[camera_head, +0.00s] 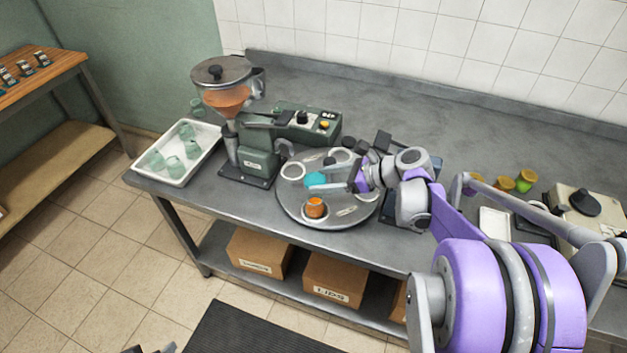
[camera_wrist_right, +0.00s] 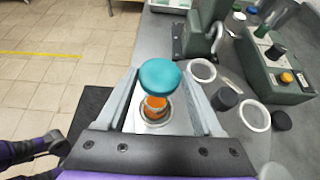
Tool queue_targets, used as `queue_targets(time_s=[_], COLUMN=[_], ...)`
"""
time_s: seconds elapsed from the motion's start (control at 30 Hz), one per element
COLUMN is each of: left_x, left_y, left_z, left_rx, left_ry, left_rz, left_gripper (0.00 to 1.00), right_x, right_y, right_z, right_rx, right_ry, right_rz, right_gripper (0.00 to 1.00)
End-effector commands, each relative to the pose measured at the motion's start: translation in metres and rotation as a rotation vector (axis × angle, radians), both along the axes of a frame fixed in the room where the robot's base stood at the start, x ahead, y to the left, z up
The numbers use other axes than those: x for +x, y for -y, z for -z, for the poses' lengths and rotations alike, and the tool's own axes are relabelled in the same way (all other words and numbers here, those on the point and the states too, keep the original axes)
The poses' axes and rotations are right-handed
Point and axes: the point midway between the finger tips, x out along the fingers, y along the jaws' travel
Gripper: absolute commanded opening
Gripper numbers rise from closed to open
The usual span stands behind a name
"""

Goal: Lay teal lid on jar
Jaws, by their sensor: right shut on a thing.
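The teal lid (camera_head: 316,179) is held in my right gripper (camera_head: 328,184), which is shut on it. In the right wrist view the lid (camera_wrist_right: 160,76) sits between the fingertips of the right gripper (camera_wrist_right: 161,82). The jar with orange contents (camera_head: 315,208) stands upright in a ring on the grey round turntable (camera_head: 330,222). In the head view the lid is behind the jar. In the right wrist view the lid overlaps the top of the jar (camera_wrist_right: 154,106), and a gap is hard to judge. A small part of my left arm shows at the bottom edge of the head view.
A filling machine (camera_head: 258,160) with a hopper stands left of the turntable. A white tray (camera_head: 211,136) of empty green jars is at the bench's left end. Several filled jars (camera_head: 503,184) and a scale (camera_head: 588,212) are to the right. Other turntable rings look empty.

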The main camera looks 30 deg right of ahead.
Motion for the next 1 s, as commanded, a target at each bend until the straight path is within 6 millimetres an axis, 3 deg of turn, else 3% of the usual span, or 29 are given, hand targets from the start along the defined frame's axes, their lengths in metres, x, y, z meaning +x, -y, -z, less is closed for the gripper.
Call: queue_targets(time_s=[0.6,1.0], left_x=[-0.015,-0.016], left_y=[0.000,0.000], left_z=[0.040,0.043], left_rx=[0.000,0.000], left_ry=[-0.028,-0.030], left_rz=[0.000,0.000], left_gripper=[0.69,0.69], right_x=[-0.001,0.001], right_y=[-0.001,0.000], right_z=[0.051,0.055], right_rx=[0.000,0.000], right_ry=[-0.003,0.000], right_rz=[0.001,0.001], right_gripper=[0.17,0.17])
